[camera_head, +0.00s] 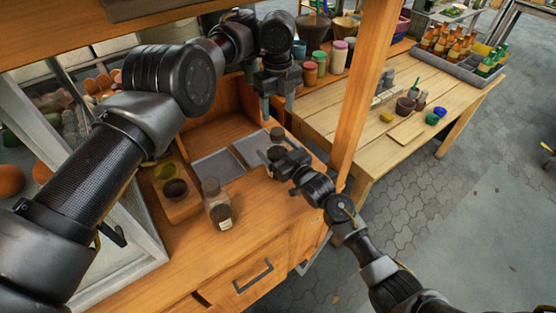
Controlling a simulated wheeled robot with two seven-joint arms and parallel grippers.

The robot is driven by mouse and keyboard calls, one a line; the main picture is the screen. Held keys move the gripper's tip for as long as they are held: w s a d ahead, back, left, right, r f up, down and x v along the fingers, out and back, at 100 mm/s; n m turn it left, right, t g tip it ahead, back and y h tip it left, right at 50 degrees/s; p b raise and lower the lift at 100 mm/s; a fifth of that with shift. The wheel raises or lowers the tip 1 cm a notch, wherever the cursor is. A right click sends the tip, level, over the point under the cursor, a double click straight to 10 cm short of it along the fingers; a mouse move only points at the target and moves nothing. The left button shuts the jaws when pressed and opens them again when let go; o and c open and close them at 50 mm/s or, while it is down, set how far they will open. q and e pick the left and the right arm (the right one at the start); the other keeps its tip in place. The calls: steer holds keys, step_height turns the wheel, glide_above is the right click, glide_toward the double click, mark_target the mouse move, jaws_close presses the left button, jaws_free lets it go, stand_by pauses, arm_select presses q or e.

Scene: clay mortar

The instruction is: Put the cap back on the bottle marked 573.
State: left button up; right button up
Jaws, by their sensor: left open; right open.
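A small bottle with a pale label (221,216) stands on the wooden counter near its front; the label is too small to read. A second dark bottle or jar (275,152) stands farther back right, partly hidden by my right gripper. A dark round piece (175,189), perhaps a cap, sits on a wooden block. I cannot tell which bottle is marked 573. My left gripper (278,112) is open and empty, fingers down, above the back right of the counter. My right gripper (276,163) is open beside the dark bottle; contact cannot be told.
Two grey trays (216,168) lie on the counter. A wooden post (358,105) rises at the right edge. A slatted table (335,116) with jars and a bottle crate (447,70) stands beyond.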

arm_select(q)
steer(key=shift+s+r, duration=0.1)
steer(key=shift+a, duration=0.1)
arm_select(e)
steer(key=shift+a, duration=0.1)
steer(key=c, duration=1.5)
arm_select(q)
steer(key=shift+n, duration=0.3)
arm_select(e)
jaws_close()
arm_select(q)
steer(key=n, duration=0.2)
steer(key=shift+n, duration=0.4)
steer(key=n, duration=0.4)
steer(key=shift+n, duration=0.4)
steer(key=n, duration=0.4)
steer(key=shift+n, duration=0.4)
steer(key=n, duration=1.7)
steer(key=shift+n, duration=0.3)
steer(key=n, duration=1)
